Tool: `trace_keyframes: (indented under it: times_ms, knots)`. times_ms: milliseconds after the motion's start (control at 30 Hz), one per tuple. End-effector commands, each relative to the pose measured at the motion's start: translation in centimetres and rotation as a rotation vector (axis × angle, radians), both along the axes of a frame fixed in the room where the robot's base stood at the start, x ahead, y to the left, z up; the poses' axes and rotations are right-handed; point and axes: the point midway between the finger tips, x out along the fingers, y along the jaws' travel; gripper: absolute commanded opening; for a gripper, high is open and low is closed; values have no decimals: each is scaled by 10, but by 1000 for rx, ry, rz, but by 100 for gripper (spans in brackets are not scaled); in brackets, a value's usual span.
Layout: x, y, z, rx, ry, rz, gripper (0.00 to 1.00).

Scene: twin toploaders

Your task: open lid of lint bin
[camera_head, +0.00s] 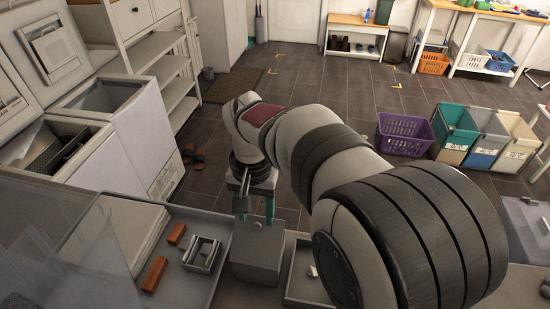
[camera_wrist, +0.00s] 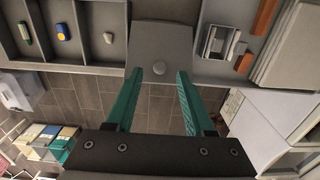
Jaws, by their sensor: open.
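The lint bin is a grey box (camera_head: 256,258) on the worktop between two trays. Its grey lid (camera_wrist: 163,40) looks shut, with a small round knob (camera_wrist: 158,68) near the edge closest to my gripper in the wrist view. My gripper (camera_wrist: 160,74) has two teal fingers, spread apart and empty. In the wrist view the fingertips appear to either side of the knob, not touching it. In the head view my gripper (camera_head: 257,207) hangs just beyond the box. The inside of the bin is hidden.
Left of the bin, a tray holds orange blocks (camera_head: 155,273) and a metal frame (camera_head: 203,254). On its other side, a compartmented tray (camera_wrist: 75,55) holds small items. Two open-topped white machines (camera_head: 112,135) stand at the left. A purple basket (camera_head: 404,134) stands on the floor.

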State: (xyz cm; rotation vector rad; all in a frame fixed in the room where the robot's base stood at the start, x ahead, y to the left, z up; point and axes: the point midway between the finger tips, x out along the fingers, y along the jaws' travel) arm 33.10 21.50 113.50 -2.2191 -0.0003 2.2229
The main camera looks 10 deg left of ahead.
Motion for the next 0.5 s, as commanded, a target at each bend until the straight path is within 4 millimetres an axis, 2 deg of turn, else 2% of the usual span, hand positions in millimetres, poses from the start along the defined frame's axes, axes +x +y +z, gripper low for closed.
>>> trace_keyframes:
  times_ms: [100, 200, 467, 500]
  knots:
    - [0, 0, -19, -2, 2, 0, 54]
    - [0, 0, -26, 0, -1, 0, 54]
    - [0, 0, -28, 0, -2, 0, 54]
    - [0, 0, -28, 0, -2, 0, 46]
